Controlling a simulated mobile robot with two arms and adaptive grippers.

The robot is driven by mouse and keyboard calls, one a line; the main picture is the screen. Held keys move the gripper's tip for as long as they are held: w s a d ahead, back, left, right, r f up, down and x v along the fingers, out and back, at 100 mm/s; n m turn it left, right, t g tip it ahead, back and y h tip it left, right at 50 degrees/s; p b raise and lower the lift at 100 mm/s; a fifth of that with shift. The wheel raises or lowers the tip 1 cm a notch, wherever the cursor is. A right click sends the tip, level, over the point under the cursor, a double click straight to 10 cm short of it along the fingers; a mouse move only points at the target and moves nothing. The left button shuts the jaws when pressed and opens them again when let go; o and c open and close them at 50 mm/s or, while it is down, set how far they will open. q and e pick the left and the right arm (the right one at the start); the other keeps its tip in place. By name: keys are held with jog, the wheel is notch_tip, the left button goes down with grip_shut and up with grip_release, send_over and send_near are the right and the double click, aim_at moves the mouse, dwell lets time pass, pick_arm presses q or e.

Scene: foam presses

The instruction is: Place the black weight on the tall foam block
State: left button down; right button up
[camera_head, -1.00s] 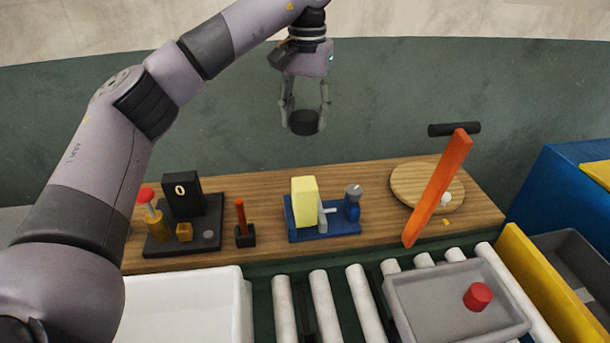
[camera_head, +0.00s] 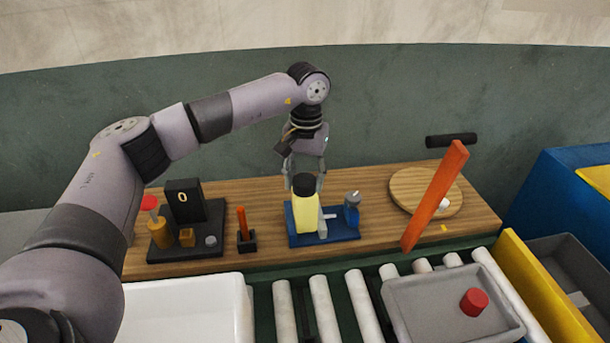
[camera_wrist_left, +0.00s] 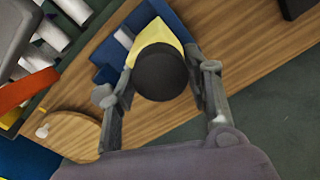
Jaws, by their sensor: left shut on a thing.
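The black weight (camera_head: 304,184) is a short dark cylinder between the fingers of my left gripper (camera_head: 304,182). My left gripper is shut on it. The tall foam block (camera_head: 306,214) is pale yellow and stands upright on a blue fixture (camera_head: 338,229). In the head view the weight is at the block's top; I cannot tell whether it touches. In the left wrist view the weight (camera_wrist_left: 161,72) covers part of the yellow block (camera_wrist_left: 158,32), with the fingers (camera_wrist_left: 160,92) on either side. My right gripper is not in view.
A wooden board (camera_head: 275,187) carries a black device reading 0 (camera_head: 184,201), a small orange-handled item (camera_head: 242,228) and an orange lever (camera_head: 435,195) over a round wooden disc. A grey tray (camera_head: 420,308) with a red cylinder (camera_head: 474,302) sits on rollers in front.

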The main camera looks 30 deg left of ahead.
aim_at(306, 180)
pick_arm(q)
jog(key=shift+r, duration=0.1)
jog(key=c, duration=1.2)
grip_release()
jog(key=o, duration=0.4)
jog(key=shift+c, duration=0.2)
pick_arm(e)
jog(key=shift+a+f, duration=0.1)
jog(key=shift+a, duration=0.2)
pick_arm(q)
jog(key=shift+r, duration=0.1)
notch_tip(306, 180, up, 12)
jog(key=b, duration=0.2)
jog(key=shift+d, duration=0.2)
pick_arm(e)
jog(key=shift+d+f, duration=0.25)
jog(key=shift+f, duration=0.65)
